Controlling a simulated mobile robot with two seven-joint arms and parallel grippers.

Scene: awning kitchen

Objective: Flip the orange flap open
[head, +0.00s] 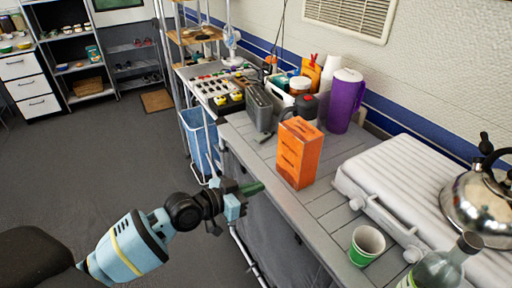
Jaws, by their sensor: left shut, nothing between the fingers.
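An orange box (299,153) stands upright on the grey slatted counter (328,205), near its front edge. Its top looks closed, and I cannot make out a separate flap edge at this size. My left gripper (250,189) is at the counter's front edge, to the left of the box and a little nearer to me. It is shut and empty, with a clear gap between its tips and the box. My right gripper is not in view.
A grey ribbed case (398,180) with a kettle (480,203) lies right of the box. A paper cup (366,246) and a bottle (440,264) are in front. A purple jug (344,102) and a grey toaster-like object (259,107) stand behind.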

